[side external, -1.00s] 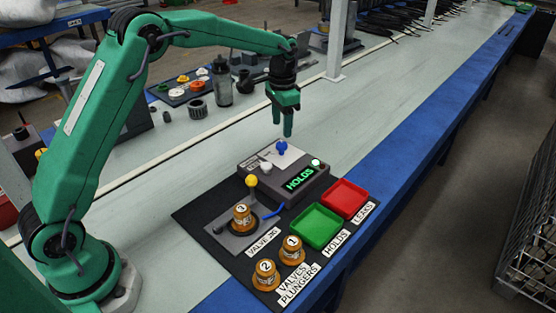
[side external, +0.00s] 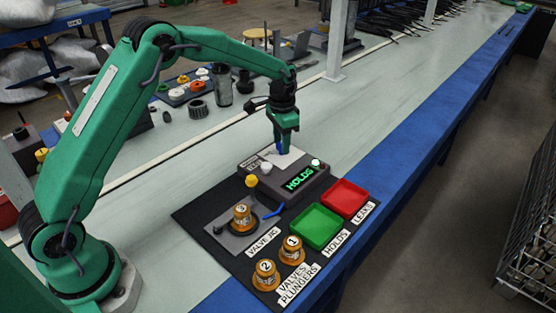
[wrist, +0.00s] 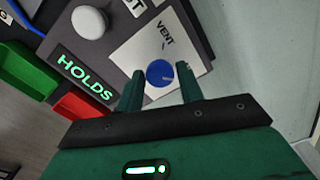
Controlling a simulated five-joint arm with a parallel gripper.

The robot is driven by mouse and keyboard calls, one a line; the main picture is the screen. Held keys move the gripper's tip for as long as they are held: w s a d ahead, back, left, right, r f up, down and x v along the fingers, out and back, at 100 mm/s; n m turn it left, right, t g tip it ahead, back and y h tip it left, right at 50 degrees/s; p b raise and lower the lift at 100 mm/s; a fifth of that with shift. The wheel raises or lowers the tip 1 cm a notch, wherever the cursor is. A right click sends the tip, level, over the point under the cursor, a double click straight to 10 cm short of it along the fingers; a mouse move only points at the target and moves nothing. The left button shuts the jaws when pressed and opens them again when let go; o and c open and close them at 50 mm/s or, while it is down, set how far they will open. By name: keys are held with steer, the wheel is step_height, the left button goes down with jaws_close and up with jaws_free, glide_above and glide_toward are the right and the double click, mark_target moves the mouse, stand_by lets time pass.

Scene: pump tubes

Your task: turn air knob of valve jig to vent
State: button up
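The valve jig's grey box (side external: 258,183) has a lit green HOLDS display (side external: 300,179). The blue air knob (wrist: 159,73) sits on the box's light plate, near the printed word VENT (wrist: 165,33). A short pale mark shows on the knob, pointing away from the word. My gripper (wrist: 159,70) is open, with one finger on each side of the knob and a small gap visible at each side. In the side view, my gripper (side external: 283,150) is low over the box's back and its fingers mostly hide the knob.
A white knob (wrist: 89,22) is beside the display. Valve 3 (side external: 241,216) stands on the jig's grey plate, with valves 1 (side external: 291,249) and 2 (side external: 265,274) in front. Green (side external: 316,228) and red (side external: 345,198) trays lie to the right.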

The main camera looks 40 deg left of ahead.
steer(key=c, duration=0.5)
steer(key=shift+c, duration=0.2)
steer(key=shift+n, duration=0.3)
steer(key=n, duration=0.6)
steer(key=shift+r+n, duration=0.1)
steer(key=shift+n, duration=0.3)
steer(key=n, duration=0.5)
steer(key=shift+n, duration=0.3)
steer(key=n, duration=0.4)
steer(key=shift+n, duration=0.4)
